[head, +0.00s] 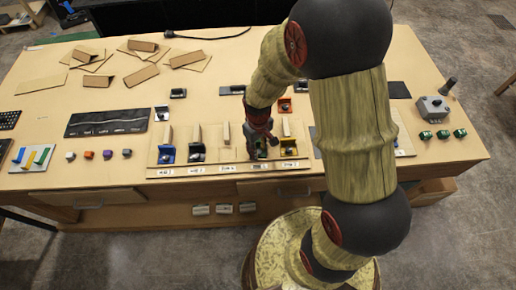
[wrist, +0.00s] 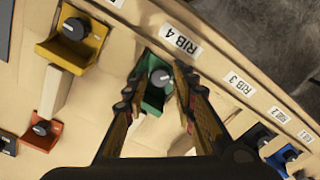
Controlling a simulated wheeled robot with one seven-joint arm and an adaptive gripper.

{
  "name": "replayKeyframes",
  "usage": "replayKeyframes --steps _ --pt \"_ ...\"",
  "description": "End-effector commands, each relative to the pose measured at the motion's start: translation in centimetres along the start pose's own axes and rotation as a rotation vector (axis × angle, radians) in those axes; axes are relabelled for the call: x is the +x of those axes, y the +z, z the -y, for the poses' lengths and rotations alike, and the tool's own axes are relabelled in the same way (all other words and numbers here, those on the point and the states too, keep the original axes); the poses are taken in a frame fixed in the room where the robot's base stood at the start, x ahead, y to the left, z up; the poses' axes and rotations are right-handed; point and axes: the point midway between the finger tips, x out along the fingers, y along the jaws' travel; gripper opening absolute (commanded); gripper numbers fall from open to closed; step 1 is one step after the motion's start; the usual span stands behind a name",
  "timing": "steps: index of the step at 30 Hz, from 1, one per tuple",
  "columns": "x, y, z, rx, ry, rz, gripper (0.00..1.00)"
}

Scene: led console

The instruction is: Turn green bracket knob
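The green bracket (wrist: 152,98) with its grey-black round knob (wrist: 160,77) sits beside the RIB 4 label in the wrist view. My gripper (wrist: 160,73) is over it, with one finger on each side of the bracket and a gap between the fingers. The knob shows between the fingertips; I cannot tell whether either finger touches it. In the head view my gripper (head: 261,143) reaches down over the green bracket (head: 262,153), which it mostly hides.
A yellow bracket (wrist: 72,42) with a knob and an orange bracket (wrist: 42,132) are on the left in the wrist view. A blue bracket (wrist: 264,138) is at lower right. The RIB 4 label (wrist: 181,39) lies on the board. A grey box (head: 433,107) stands at the table's right.

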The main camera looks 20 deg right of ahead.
Motion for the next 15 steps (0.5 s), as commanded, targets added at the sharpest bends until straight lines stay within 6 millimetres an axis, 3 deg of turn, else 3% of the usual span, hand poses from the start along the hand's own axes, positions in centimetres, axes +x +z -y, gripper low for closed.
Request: replayKeyframes --steps 4,15 --pt "-0.02 0.0 0.0 0.0 0.0 0.0 0.26" --pt "-0.03 0.01 0.01 0.0 0.0 0.001 0.05"
